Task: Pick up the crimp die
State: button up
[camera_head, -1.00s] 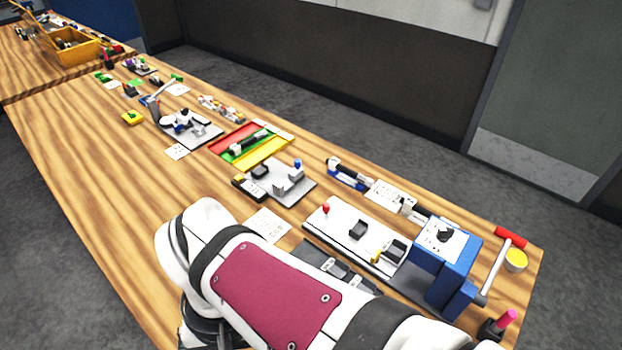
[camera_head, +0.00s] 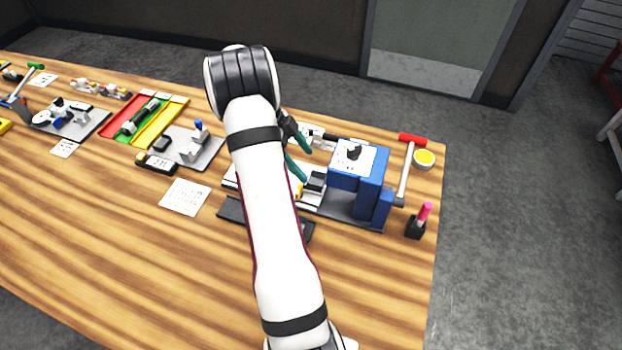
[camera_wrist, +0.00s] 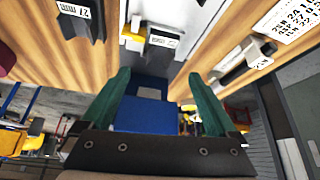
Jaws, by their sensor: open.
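I cannot tell for sure which piece is the crimp die. A dark block (camera_head: 315,181) with a pale edge sits on the white plate beside the blue press (camera_head: 374,192). In the wrist view, a grey block with a white label (camera_wrist: 163,38) shows ahead of the fingers, and a dark labelled piece (camera_wrist: 80,20) is at upper left. My gripper (camera_head: 302,158) has green fingers, spread and empty, above the white plate left of the press. In the wrist view my gripper (camera_wrist: 159,76) shows the blue press between and beyond its fingers. My arm hides part of the plate.
A dark tray (camera_head: 232,211) lies partly under my arm's outline. A grey fixture plate (camera_head: 207,151) stands left. The front left wood is clear.

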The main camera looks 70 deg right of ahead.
aim_at(315, 181)
jog(key=x, duration=0.5)
jog(key=shift+w+a+f, duration=0.1)
jog(key=shift+w+f, duration=0.1)
jog(key=shift+f, duration=0.4)
jog(key=c, duration=1.4)
